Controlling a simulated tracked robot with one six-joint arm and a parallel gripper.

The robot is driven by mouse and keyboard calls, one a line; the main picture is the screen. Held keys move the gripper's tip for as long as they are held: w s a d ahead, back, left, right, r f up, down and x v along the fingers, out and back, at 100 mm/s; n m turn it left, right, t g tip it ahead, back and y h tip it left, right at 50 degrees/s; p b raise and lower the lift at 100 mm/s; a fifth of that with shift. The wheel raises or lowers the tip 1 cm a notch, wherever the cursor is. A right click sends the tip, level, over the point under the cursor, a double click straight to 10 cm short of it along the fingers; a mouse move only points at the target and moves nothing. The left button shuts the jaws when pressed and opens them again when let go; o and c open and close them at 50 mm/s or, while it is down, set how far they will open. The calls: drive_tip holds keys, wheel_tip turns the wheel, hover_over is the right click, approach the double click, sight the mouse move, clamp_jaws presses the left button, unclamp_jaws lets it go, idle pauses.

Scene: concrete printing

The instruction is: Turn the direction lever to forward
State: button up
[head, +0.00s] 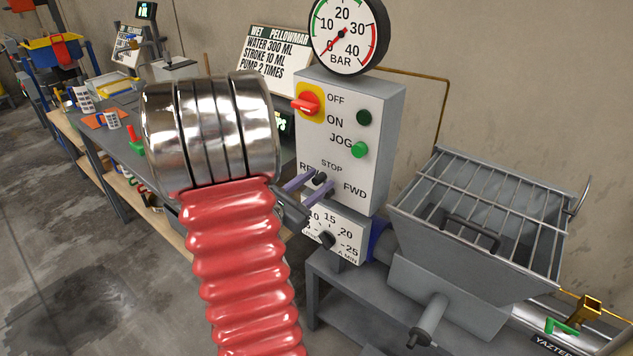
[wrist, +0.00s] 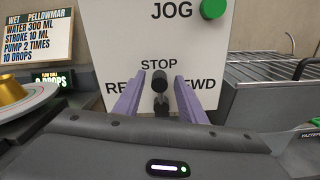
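The direction lever (wrist: 160,84) is a small black lever on the grey control box, between the printed REV and FWD and below STOP. In the wrist view it stands upright, pointing towards STOP. It also shows as a dark knob in the head view (head: 320,177), partly covered by my fingers. My gripper (wrist: 159,79) has two purple fingers, one on each side of the lever, with a visible gap on both sides. In the head view my gripper (head: 321,181) is at the lower part of the box. The fingers partly cover the REV and FWD lettering.
Above the lever are a green jog button (head: 359,149), a red switch (head: 306,103) and a pressure gauge (head: 343,36). A dial (head: 326,240) sits below. A grated hopper (head: 455,240) stands close on the right. A sign (head: 273,58) is behind on the left.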

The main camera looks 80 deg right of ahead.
drive_tip(key=shift+s+d, duration=0.1)
drive_tip(key=shift+d, duration=0.05)
clamp_jaws()
idle(0.4)
